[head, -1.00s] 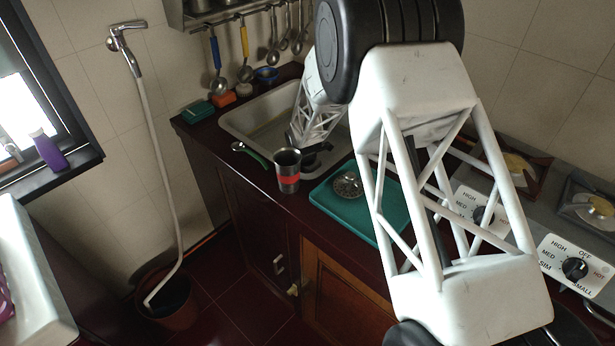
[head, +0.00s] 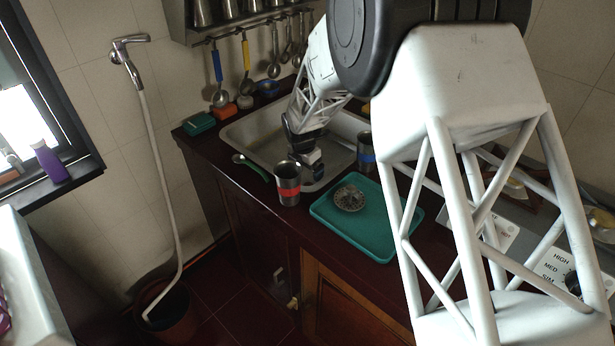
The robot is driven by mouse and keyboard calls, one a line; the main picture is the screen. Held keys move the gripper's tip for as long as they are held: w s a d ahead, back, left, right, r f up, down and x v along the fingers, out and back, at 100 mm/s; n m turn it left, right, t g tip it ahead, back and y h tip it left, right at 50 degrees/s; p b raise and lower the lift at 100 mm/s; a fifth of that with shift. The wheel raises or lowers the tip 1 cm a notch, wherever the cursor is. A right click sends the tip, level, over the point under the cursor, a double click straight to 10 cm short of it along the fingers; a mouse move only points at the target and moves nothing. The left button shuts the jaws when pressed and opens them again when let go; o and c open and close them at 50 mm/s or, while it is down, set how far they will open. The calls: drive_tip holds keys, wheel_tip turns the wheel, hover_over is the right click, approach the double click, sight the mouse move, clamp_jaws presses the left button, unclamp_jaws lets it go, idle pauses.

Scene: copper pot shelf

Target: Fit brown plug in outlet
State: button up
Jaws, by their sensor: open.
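No clearly brown plug can be made out. A round grey-brown slotted piece (head: 349,198), which may be the plug, lies on the green tray (head: 378,248). The sink (head: 250,132) is set in the dark red counter behind the tray; its drain outlet cannot be seen, and my arm covers part of the basin. My gripper (head: 313,172) is open over the front right part of the sink, behind the red-banded cup and up-left of the round piece, apart from it. Its fingers are small and dark, and nothing shows between them.
A red-banded metal cup (head: 288,185) stands left of the tray. A blue-banded cup (head: 366,153) stands behind it, close to my arm. A green-handled spoon (head: 252,167) lies at the counter's front edge. Utensils hang behind the sink. Stove knobs are at right.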

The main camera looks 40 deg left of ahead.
drive_tip(key=shift+s+r, duration=0.1)
drive_tip(key=shift+r, duration=0.7)
idle(0.4)
